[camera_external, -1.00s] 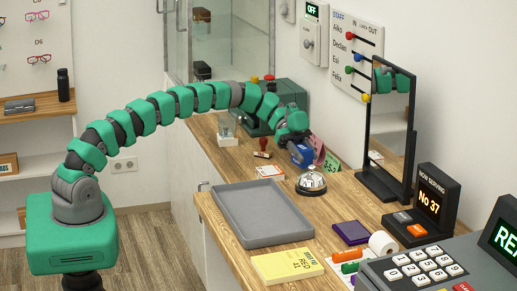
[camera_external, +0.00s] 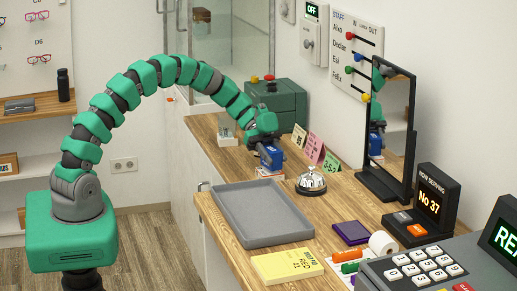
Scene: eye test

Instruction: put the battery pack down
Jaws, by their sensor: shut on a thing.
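The blue battery pack (camera_external: 271,157) hangs below my gripper (camera_external: 265,139), which is shut on it, over the wooden counter (camera_external: 235,160). The pack looks about upright. Its lower end is just above or against a small white and red card (camera_external: 268,173); I cannot tell if it touches. The fingertips are small and partly hidden by the gripper body.
A grey tray (camera_external: 225,238) is in front, empty. A silver bell (camera_external: 311,181) and coloured standing cards (camera_external: 315,148) are to the right. A green machine (camera_external: 285,101) stands behind. A mirror (camera_external: 397,130) stands on the right.

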